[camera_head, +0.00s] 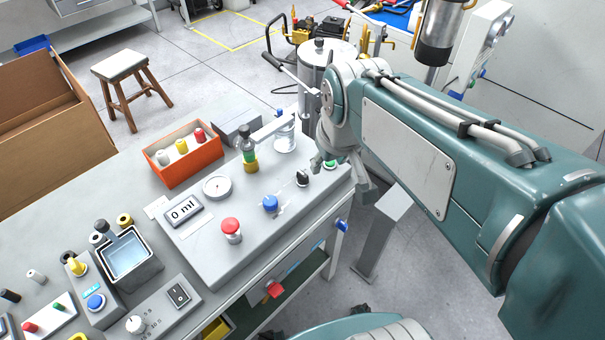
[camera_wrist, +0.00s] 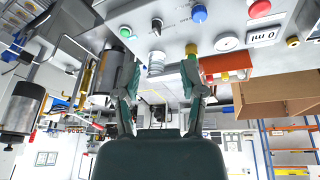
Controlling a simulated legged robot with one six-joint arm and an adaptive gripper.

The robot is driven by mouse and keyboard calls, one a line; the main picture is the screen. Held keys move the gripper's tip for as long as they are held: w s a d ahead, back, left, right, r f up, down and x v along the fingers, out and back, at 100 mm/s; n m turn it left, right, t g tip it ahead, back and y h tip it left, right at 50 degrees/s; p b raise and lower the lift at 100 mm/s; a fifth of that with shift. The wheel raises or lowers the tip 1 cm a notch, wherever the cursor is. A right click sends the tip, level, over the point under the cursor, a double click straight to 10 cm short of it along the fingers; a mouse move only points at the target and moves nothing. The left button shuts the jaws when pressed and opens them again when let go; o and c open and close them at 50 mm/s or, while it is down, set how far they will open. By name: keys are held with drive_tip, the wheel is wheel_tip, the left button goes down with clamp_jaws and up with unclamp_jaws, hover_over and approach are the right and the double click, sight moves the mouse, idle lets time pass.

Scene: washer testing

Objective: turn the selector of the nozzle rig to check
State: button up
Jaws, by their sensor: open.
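The nozzle rig (camera_head: 195,258) is a grey panel on the bench with a 0 ml display, a gauge and a row of controls. The selector (camera_head: 302,179) appears to be the small black knob with a light mark, between the blue button and the green one. It also shows near the top of the wrist view (camera_wrist: 157,26); its label is too small to read. My gripper (camera_head: 340,178) is right of the knob, over the panel's right end, partly covering the green button. In the wrist view my gripper (camera_wrist: 160,78) is open, with nothing between its fingers.
An orange bin (camera_head: 183,153) is at the back left. A metal tank (camera_head: 324,62) rises behind my gripper.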

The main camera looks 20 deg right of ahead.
drive_tip(key=w+f+n+g, duration=0.2)
drive_tip(key=w+f, duration=0.2)
drive_tip(key=w, duration=0.5)
drive_tip(key=n+g, duration=0.2)
approach(302, 173)
drive_tip(key=shift+s, duration=0.1)
wheel_tip(302, 173, down, 10)
drive_tip(key=shift+f, duration=0.25)
clamp_jaws()
